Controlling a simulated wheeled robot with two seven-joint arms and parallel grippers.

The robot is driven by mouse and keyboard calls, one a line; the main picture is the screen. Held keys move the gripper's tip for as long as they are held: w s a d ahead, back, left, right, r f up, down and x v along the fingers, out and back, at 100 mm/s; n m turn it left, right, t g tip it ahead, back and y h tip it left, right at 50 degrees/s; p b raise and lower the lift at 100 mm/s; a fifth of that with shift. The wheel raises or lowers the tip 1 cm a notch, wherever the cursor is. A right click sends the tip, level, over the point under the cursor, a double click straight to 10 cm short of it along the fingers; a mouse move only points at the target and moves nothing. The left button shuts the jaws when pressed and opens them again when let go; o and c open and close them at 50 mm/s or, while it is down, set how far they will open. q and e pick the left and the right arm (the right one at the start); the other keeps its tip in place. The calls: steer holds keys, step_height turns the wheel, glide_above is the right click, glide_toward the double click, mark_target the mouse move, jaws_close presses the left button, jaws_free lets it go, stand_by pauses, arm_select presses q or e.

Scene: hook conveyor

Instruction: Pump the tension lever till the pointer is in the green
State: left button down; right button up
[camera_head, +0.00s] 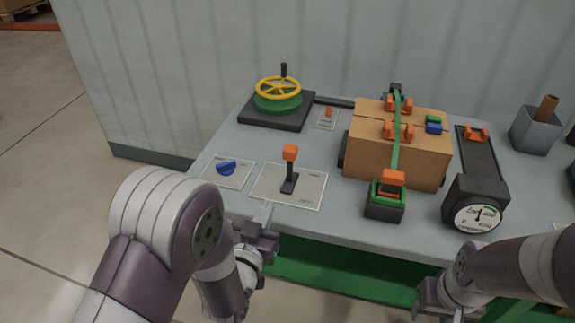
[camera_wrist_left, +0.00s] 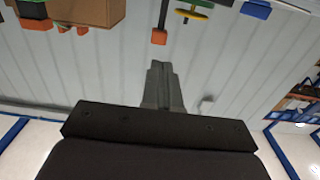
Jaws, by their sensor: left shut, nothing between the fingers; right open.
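The tensioner (camera_head: 385,203) is a black and green block with an orange-topped lever (camera_head: 393,179), at the front of the carton; a green strap (camera_head: 397,140) runs from it over the carton. To its right, a round white dial gauge (camera_head: 478,217) has a dark pointer directed roughly upward and a green arc at upper right; whether they meet is too small to tell. My left gripper (camera_head: 266,213) is shut and empty at the table's front edge, left of the tensioner; its fingers also show in the left wrist view (camera_wrist_left: 160,88). My right gripper (camera_head: 432,296) is open, in front of the table below the gauge.
An upright orange-knobbed stick (camera_head: 290,154) stands on a plate just beyond my left gripper. A blue knob (camera_head: 227,167) is to its left. The carton (camera_head: 368,157) and a yellow handwheel (camera_head: 278,88) stand behind. A grey bin (camera_head: 536,131) stands far right.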

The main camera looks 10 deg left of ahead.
arm_select(q)
steer(key=p, duration=0.1)
glide_toward(288, 157)
steer(key=w, duration=0.7)
steer(key=shift+d+f, duration=0.15)
steer(key=shift+f, duration=0.05)
stand_by(0.3)
